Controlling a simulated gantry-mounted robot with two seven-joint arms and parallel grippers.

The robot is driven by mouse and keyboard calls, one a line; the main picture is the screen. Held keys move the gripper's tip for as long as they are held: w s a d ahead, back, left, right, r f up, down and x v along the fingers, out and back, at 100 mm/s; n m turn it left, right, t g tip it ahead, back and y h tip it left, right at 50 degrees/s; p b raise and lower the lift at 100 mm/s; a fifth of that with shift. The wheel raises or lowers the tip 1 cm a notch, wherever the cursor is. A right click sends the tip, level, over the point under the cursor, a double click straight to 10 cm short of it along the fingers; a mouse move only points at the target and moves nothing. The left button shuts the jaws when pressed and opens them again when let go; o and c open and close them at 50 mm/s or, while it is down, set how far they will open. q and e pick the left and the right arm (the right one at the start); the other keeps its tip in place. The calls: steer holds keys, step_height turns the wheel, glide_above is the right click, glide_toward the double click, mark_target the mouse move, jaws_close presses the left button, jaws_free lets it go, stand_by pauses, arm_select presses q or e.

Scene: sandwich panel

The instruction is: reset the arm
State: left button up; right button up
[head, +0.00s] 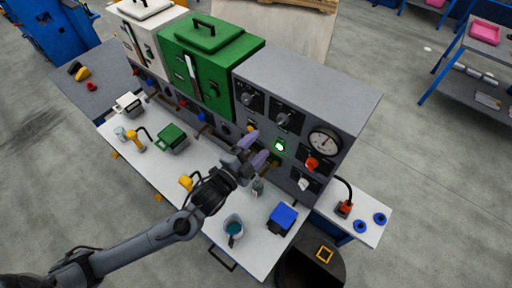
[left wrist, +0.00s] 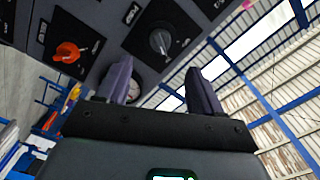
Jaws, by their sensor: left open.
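My left arm reaches in from the lower left in the head view. Its gripper (head: 257,149) is open and empty, with two purple fingers in front of the grey control panel (head: 305,88). In the left wrist view the two fingers (left wrist: 160,72) stand apart with nothing between them. Beyond them are a dark rotary knob (left wrist: 160,40), a red-orange knob (left wrist: 68,51) and part of a round gauge (left wrist: 148,80). The panel's lit green button (head: 279,146) and the red-orange knob show right of the gripper in the head view. My right gripper is not seen.
The white work shelf (head: 165,182) below the panel holds a cup of teal liquid (head: 233,228), a blue box (head: 283,218), a green box (head: 172,137) and a small bottle (head: 258,187). Green (head: 205,65) and white cabinets stand left of the panel. Open floor lies at lower left.

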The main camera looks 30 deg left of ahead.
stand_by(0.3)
arm_select(q)
steer(key=s+a+f+n+g+y+p, duration=0.1)
steer(key=s+f+n+g+p, duration=0.2)
steer(key=s, duration=0.9)
steer(key=s+a+f+n+g+y+p, duration=0.1)
steer(key=s+f+n+g+y+p, duration=0.1)
steer(key=s+n+g+p, duration=0.3)
steer(key=s+f+n+g, duration=0.1)
steer(key=s+n+g, duration=0.3)
steer(key=s+g, duration=0.2)
steer(key=shift+s+f, duration=0.15)
steer(key=shift+s, duration=0.4)
steer(key=shift+c, duration=0.2)
stand_by(0.6)
